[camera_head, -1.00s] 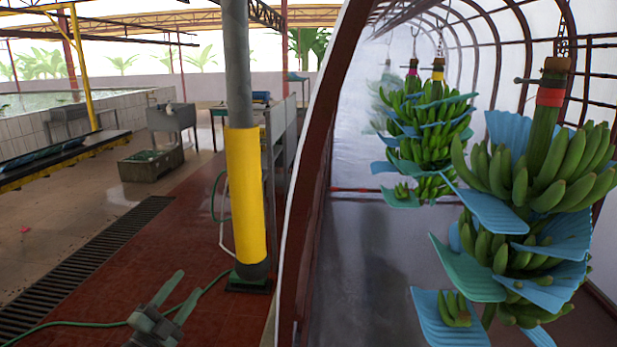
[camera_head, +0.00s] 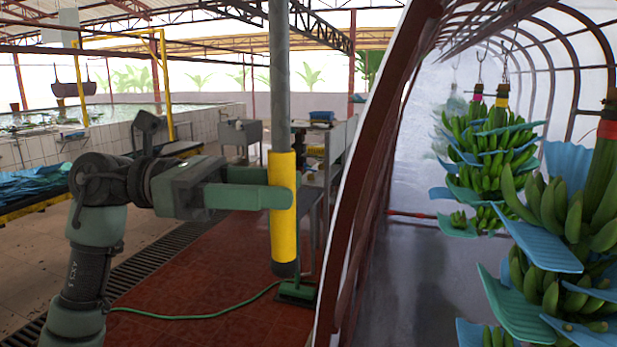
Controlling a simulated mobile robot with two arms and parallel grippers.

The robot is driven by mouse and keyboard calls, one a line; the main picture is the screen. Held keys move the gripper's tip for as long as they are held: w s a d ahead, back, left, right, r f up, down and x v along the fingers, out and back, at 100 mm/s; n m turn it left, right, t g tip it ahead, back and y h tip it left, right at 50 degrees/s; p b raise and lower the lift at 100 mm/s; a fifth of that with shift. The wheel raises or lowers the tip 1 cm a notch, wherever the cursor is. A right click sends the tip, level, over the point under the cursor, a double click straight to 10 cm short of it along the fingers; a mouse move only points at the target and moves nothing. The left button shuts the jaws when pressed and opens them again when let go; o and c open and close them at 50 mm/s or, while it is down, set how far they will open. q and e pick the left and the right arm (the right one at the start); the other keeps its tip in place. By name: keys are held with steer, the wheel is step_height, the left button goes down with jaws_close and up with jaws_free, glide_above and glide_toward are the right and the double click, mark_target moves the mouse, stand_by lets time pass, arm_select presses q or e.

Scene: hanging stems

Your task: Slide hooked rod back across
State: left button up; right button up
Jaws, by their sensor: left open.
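A thin red horizontal rod (camera_head: 412,214) runs low across the tunnel, from the arched frame toward the hanging bunches. It is small and far; I cannot make out a hook on it, nor tell if it is the task's rod. My left gripper (camera_head: 292,187) comes in from the left, level, with its green fingers pointing right. It is open, and its fingertips overlap the yellow sleeve of the post in the picture; I cannot tell if they touch it. The fingers are left of the arched frame and the red rod. My right gripper is out of view.
The grey post with its yellow sleeve (camera_head: 282,225) stands just left of the dark red arched frame (camera_head: 362,170). Banana bunches (camera_head: 490,140) with blue sheets hang at the right. A green hose (camera_head: 190,317) lies on the red floor. Tiled tanks stand at the left.

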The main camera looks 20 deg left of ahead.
arm_select(q)
steer(key=d+p, duration=0.1)
steer(key=d, duration=0.3)
steer(key=shift+w+d, duration=0.1)
steer(key=shift+w, duration=0.05)
steer(key=shift+r, duration=0.1)
jaws_close()
stand_by(1.2)
